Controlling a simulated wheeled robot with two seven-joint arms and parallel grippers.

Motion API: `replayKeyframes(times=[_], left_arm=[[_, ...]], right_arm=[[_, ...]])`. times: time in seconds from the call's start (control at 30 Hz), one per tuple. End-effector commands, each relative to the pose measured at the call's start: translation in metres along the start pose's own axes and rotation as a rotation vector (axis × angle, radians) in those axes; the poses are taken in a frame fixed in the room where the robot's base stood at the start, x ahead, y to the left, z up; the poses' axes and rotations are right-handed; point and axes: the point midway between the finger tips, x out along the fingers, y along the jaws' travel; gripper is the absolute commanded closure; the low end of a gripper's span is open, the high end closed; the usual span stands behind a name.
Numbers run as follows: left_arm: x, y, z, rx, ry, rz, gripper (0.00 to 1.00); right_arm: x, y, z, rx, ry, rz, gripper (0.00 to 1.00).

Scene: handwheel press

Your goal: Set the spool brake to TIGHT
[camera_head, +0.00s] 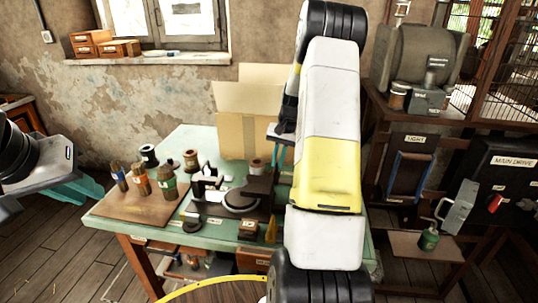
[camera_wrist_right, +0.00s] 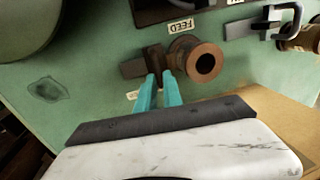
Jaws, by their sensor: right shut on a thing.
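In the right wrist view, a brown spool (camera_wrist_right: 203,64) sits on the green table beside a FEED label (camera_wrist_right: 181,25). Left of it is a small dark brown brake piece (camera_wrist_right: 153,60). The teal fingertips of my right gripper (camera_wrist_right: 161,84) are close together and shut on this piece. A label beside the fingers is mostly covered, so I cannot read the brake's setting. In the head view my right gripper (camera_head: 279,150) is at the table's back right, largely hidden by my arm. My left gripper (camera_head: 84,190) is empty at the far left, its fingers apart.
The green table (camera_head: 205,142) holds several bottles (camera_head: 140,180) on a brown board, loose spools (camera_head: 190,158) and a dark press (camera_head: 240,197). A cardboard box (camera_head: 240,135) stands at the back. A MAIN DRIVE cabinet (camera_head: 505,180) is at the right.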

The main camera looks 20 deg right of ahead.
Motion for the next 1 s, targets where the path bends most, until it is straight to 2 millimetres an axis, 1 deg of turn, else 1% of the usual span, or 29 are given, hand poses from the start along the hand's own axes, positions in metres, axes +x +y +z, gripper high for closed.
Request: replayKeyframes(times=[0.03,0.07,0.3,0.33,0.43,0.67,0.77,0.87,1.0], left_arm=[[0.0,0.0,0.0,0.0,0.0,0.0,0.8],[0.0,0.0,0.0,0.0,0.0,0.0,0.8],[0.0,0.0,0.0,0.0,0.0,0.0,0.8],[0.0,0.0,0.0,0.0,0.0,0.0,0.8],[0.0,0.0,0.0,0.0,0.0,0.0,0.8],[0.0,0.0,0.0,0.0,0.0,0.0,0.8],[0.0,0.0,0.0,0.0,0.0,0.0,0.8],[0.0,0.0,0.0,0.0,0.0,0.0,0.8],[0.0,0.0,0.0,0.0,0.0,0.0,0.8]], right_arm=[[0.0,-0.007,-0.001,-0.003,0.004,0.0,1.0],[0.0,-0.009,-0.001,-0.003,0.004,0.0,1.0],[0.001,-0.011,-0.001,-0.002,0.005,-0.003,1.0],[0.001,-0.011,-0.001,-0.002,0.005,-0.003,0.87],[0.001,-0.011,-0.001,-0.002,0.004,-0.003,0.68],[0.001,-0.009,0.0,0.0,0.003,-0.001,0.67],[-0.003,-0.009,-0.001,0.0,0.004,-0.001,0.67],[-0.015,-0.009,-0.001,0.0,0.005,-0.001,0.67],[-0.041,-0.01,-0.002,-0.001,0.007,-0.002,0.67]])
